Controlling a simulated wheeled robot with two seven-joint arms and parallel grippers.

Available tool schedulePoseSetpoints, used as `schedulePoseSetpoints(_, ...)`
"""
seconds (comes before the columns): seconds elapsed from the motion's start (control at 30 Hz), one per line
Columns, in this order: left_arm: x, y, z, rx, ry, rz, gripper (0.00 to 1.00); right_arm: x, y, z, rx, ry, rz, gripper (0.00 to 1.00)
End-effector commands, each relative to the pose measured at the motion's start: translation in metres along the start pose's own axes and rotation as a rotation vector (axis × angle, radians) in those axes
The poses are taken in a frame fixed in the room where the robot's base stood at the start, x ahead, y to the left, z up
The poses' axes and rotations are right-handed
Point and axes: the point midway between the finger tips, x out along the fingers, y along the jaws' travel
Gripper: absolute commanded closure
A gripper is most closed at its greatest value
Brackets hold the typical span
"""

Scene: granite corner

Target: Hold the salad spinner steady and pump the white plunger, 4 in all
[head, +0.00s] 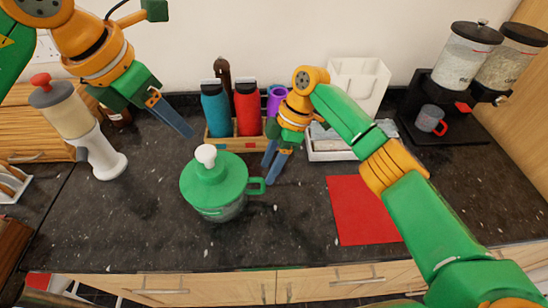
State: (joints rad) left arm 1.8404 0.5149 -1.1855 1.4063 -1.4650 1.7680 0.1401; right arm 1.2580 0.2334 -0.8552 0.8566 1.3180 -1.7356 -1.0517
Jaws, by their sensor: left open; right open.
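My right gripper (272,172) is open, pointing down close to the spinner's handle. I cannot tell whether it touches the handle.
A wooden caddy (232,143) with blue, red and purple bottles stands behind the spinner. A red mat (361,210) lies to the right, with a white tray (330,152) behind it. A white dispenser (98,150) stands at left. The counter in front of the spinner is clear.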

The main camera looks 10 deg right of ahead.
Motion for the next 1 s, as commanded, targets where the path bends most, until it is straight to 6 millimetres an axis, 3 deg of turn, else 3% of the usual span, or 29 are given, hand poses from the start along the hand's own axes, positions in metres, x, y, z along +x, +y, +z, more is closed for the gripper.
schedulePoseSetpoints(0.23, 0.0, 0.0, 0.0, 0.0, 0.0, 0.0, 0.5, 0.045, 0.0, 0.001, 0.005, 0.0, -0.002, 0.45)
schedulePoseSetpoints(0.57, 0.0, 0.0, 0.0, 0.0, 0.0, 0.0, 0.5, 0.054, 0.0, 0.001, 0.006, 0.0, 0.002, 0.45)
schedulePoseSetpoints(0.8, 0.0, 0.0, 0.0, 0.0, 0.0, 0.0, 0.5, 0.054, 0.0, 0.001, 0.006, 0.0, 0.002, 1.0)
schedulePoseSetpoints(1.0, 0.0, 0.0, 0.0, 0.0, 0.0, 0.0, 0.5, 0.054, 0.0, 0.001, 0.007, -0.001, 0.001, 1.0)
